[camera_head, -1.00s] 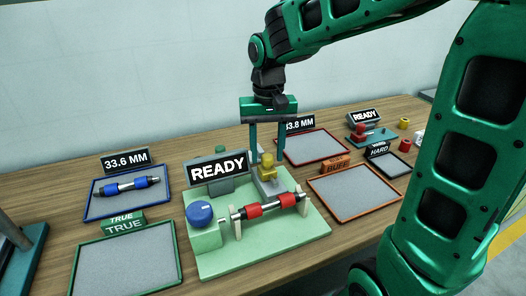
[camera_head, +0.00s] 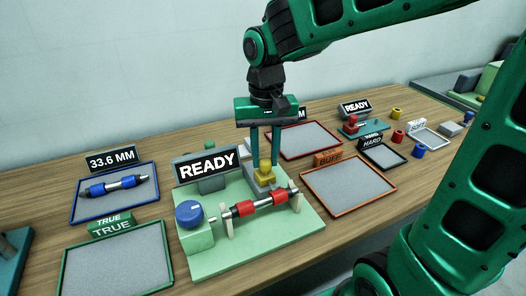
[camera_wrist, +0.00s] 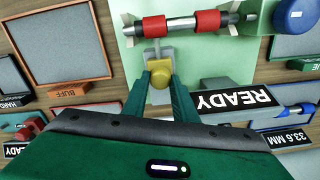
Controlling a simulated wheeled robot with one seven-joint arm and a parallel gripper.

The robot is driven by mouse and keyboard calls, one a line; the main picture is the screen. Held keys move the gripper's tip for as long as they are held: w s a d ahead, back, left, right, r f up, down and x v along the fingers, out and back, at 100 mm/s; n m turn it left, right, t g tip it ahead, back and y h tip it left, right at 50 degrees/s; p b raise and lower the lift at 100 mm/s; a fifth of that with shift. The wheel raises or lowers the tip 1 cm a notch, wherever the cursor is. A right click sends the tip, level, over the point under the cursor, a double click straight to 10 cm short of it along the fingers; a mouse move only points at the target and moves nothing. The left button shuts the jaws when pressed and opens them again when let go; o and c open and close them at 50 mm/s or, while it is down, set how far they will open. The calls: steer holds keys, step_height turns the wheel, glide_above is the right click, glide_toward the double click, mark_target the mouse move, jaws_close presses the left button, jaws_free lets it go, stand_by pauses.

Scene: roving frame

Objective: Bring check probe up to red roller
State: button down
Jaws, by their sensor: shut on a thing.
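The red roller (camera_head: 260,204), a metal shaft with red sleeves, lies across two pale supports on a light green fixture. A blue knob (camera_head: 189,213) stands at its left end. The check probe has a yellow knob (camera_head: 265,173) on a grey slide (camera_head: 256,185) behind the roller. My gripper (camera_head: 265,163) is shut on the yellow knob from above.
A READY sign (camera_head: 207,167) stands on the fixture left of my fingers. A blue-rimmed tray (camera_head: 73,208) holds a blue roller. The green-rimmed TRUE tray (camera_head: 62,262) and orange BUFF tray (camera_head: 305,193) are empty. A red-rimmed tray (camera_head: 286,151) lies behind.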

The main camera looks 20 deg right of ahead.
mark_target(266, 160)
steer(key=shift+s, duration=0.2)
steer(key=c, duration=1.4)
jaws_free()
steer(key=shift+s, duration=0.1)
steer(key=shift+c, duration=0.2)
step_height(266, 160, up, 11)
steer(key=shift+f, duration=0.15)
steer(key=s+d+f+m, duration=0.2)
steer(key=s+d+f, duration=0.4)
steer(key=s+d, duration=0.3)
steer(key=s+d+f+m, duration=0.2)
steer(key=s+d+f, duration=0.5)
steer(key=d, duration=0.5)
steer(key=s, duration=0.2)
steer(key=shift+s+d+f, duration=0.3)
steer(key=shift+s+d, duration=0.1)
